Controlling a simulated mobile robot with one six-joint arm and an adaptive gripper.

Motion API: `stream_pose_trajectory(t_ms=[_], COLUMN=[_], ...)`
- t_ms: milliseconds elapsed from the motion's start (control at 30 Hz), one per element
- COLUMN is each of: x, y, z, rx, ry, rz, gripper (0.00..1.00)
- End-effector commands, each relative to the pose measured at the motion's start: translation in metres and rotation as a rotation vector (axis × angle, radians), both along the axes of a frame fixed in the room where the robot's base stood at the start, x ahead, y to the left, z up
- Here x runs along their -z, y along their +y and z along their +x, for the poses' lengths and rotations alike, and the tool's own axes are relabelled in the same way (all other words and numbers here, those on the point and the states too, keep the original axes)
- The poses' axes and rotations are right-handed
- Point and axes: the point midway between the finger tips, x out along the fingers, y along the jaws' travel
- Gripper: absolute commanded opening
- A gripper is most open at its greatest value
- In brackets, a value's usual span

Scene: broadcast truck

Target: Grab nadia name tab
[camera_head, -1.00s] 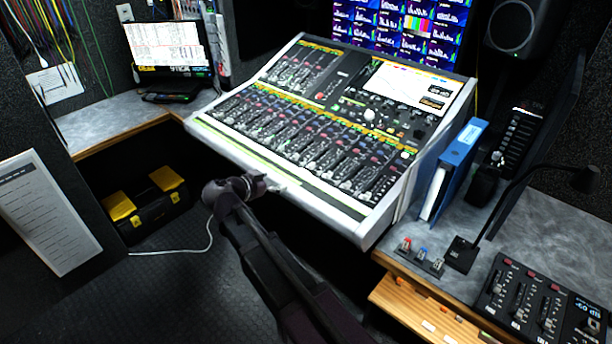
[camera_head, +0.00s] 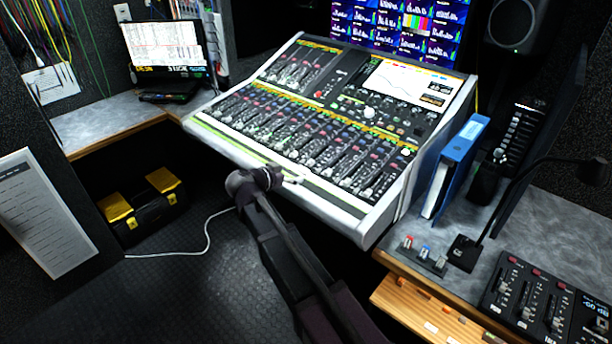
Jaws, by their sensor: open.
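I cannot make out a tab that reads "nadia". Small pale and coloured tabs (camera_head: 431,327) lie on the wooden drawer or shelf (camera_head: 400,298) at the lower right, too small to read. A pale green strip (camera_head: 235,150) runs along the front edge of the mixing console (camera_head: 330,125); no name on it is legible. My gripper (camera_head: 291,179) is at the console's front edge, near its middle, seen from behind. A small pale piece shows at its tip; I cannot tell if it is part of the gripper. My arm hides the floor below.
A blue binder (camera_head: 459,160) stands right of the console. A gooseneck lamp (camera_head: 468,252), small switches (camera_head: 424,255) and a fader panel (camera_head: 545,300) occupy the right desk. A black-and-yellow toolbox (camera_head: 148,205) and a white cable (camera_head: 205,240) are on the floor at left.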

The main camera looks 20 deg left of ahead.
Motion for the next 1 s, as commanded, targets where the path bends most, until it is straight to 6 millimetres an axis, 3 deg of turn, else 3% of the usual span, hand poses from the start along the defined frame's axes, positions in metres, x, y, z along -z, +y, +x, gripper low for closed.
stream_pose_trajectory(t_ms=[467,1000], x=[0.002,0.019], y=[-0.002,-0.016], z=[0.005,0.046], rx=[0.001,-0.001], ry=[0.0,0.001], rz=[0.0,0.001], gripper=[1.0,1.0])
